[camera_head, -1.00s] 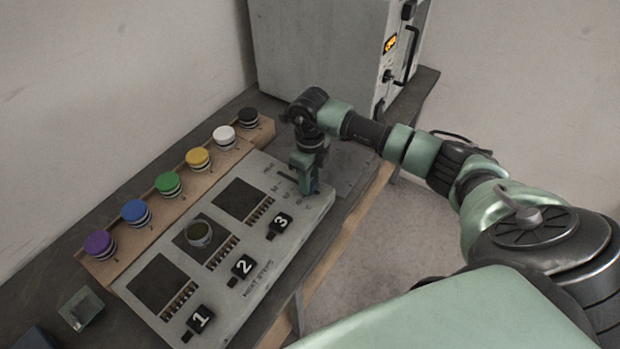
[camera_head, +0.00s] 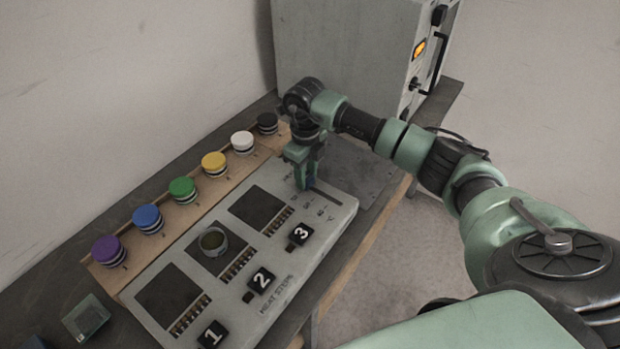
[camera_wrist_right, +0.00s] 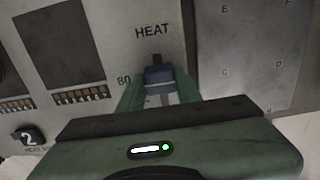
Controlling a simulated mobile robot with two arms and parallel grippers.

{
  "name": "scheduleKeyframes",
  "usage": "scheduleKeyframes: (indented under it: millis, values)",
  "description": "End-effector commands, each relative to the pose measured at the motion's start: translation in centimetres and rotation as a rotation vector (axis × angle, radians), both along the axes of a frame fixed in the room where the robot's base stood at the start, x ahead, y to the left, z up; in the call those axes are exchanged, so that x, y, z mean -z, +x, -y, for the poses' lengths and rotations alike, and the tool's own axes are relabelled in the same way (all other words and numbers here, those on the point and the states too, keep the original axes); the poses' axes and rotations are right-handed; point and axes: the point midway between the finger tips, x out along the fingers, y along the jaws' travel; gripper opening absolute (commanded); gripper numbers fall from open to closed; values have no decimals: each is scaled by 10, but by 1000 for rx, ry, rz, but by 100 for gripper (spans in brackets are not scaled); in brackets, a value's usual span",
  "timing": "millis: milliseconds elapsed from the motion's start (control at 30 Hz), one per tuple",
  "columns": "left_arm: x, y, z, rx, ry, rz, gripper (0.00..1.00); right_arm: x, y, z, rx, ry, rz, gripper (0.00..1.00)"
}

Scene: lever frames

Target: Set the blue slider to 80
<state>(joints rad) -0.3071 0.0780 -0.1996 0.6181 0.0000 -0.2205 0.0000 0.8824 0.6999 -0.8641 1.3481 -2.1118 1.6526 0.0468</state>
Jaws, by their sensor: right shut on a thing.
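The blue slider (camera_head: 311,182) sits in a slot on the grey control panel (camera_head: 345,217), at the end toward the wall. My right gripper (camera_head: 305,184) comes down over it from above and is shut on it. In the right wrist view the blue slider (camera_wrist_right: 158,77) is between the fingers, below the word HEAT. The mark 80 (camera_wrist_right: 124,80) is just left of the slider, about level with it. Other scale marks are partly hidden by the gripper. My left gripper is not in view.
A wooden rack (camera_head: 225,183) holds several coloured round pieces behind the panel. A small round dish (camera_head: 213,240) rests on the middle dark square. Numbered black tags (camera_head: 260,280) mark the panel's front. A grey cabinet (camera_head: 345,50) stands at the back. A glass block (camera_head: 86,316) lies front left.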

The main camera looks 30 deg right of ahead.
Motion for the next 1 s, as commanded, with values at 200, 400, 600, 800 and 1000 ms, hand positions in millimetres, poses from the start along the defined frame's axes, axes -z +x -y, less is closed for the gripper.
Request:
scheduleKeyframes:
  millis: [200, 400, 600, 800, 1000]
  values:
    - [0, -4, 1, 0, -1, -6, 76, -3, 3, 1, 3, 0, 12, 53]
    - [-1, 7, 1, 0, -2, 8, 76, -2, 2, 1, 2, -1, 8, 56]
    - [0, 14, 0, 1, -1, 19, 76, -6, 2, 1, 2, -1, 9, 56]
    - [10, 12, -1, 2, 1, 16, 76, -36, 4, 1, 2, -1, 12, 56]
    - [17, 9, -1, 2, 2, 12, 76, -67, 4, 1, 2, 0, 11, 56]
